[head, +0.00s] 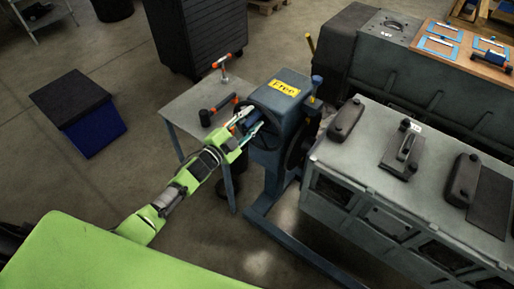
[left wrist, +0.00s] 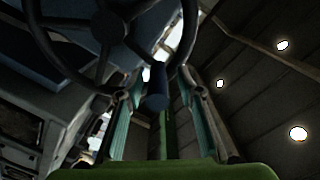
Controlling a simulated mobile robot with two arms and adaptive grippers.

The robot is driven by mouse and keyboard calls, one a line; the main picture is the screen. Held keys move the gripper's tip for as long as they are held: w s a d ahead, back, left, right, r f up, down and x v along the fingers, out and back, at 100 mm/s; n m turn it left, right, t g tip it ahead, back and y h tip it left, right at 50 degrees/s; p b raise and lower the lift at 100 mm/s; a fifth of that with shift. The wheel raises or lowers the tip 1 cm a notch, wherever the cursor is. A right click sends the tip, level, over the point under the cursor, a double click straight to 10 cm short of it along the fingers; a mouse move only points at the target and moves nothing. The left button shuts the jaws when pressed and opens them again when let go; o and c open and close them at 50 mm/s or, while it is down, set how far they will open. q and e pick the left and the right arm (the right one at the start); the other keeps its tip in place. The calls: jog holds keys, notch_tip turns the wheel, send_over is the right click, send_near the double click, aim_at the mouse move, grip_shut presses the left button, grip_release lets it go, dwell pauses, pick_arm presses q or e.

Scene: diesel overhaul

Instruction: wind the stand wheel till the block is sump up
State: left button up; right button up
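The stand (head: 278,115) is a blue housing with a yellow "Free" label. Its dark wheel (head: 262,125) is on the left side; in the left wrist view the wheel (left wrist: 108,28) fills the upper left. The wheel's handle (left wrist: 155,90) points between the fingers of my left gripper (left wrist: 158,95), with gaps on both sides. That gripper (head: 248,132) is open at the wheel in the head view. A large grey block (head: 385,222) with side openings lies right of the stand; I cannot tell which side is its sump. My right gripper is out of view.
A grey table (head: 186,108) beside the stand holds a black-and-orange hammer (head: 217,108) and a T-handled tool (head: 223,68). Dark covers (head: 345,118) sit atop the block.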

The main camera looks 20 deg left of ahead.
aim_at(244, 126)
pick_arm(q)
jog(key=shift+s+a+f, duration=0.1)
jog(key=shift+s+f, duration=0.05)
jog(key=shift+f, duration=0.05)
jog(key=p+v, duration=0.2)
jog(key=v, duration=0.3)
jog(key=shift+s+a+r+p, duration=0.15)
jog(key=shift+s+p, duration=0.15)
jog(key=shift+s, duration=0.1)
jog(key=shift+s+a, duration=0.2)
jog(key=shift+s, duration=0.3)
